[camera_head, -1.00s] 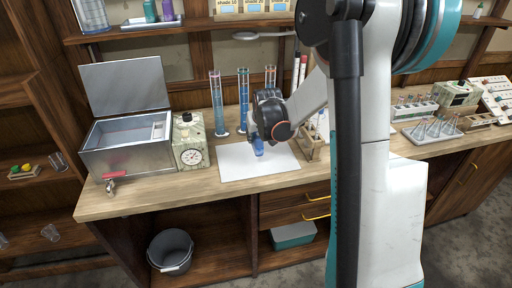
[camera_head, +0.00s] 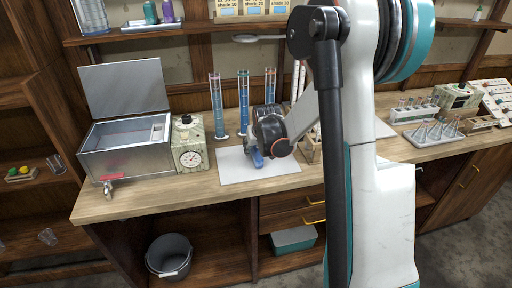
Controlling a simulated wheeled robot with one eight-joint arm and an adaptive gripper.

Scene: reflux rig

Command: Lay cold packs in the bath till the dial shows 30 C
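The bath (camera_head: 125,163) is a metal box at the left of the bench, with its lid (camera_head: 123,88) raised. The dial (camera_head: 191,158) is a white round face on a cream box beside the bath; its reading is too small to tell. My gripper (camera_head: 257,159) hangs low over a white sheet (camera_head: 232,170), right of the dial. A blue piece shows at its tip; I cannot tell whether this is a held pack or part of the gripper. The fingers are too small and turned to show their opening. I cannot make out any cold pack for certain.
Tall blue-filled cylinders (camera_head: 243,100) stand just behind my gripper. A wooden rack (camera_head: 310,147) is close on its right. A red-handled tap (camera_head: 110,181) juts from the bath's front. A grey bucket (camera_head: 170,256) and a lidded bin (camera_head: 293,238) sit below the bench.

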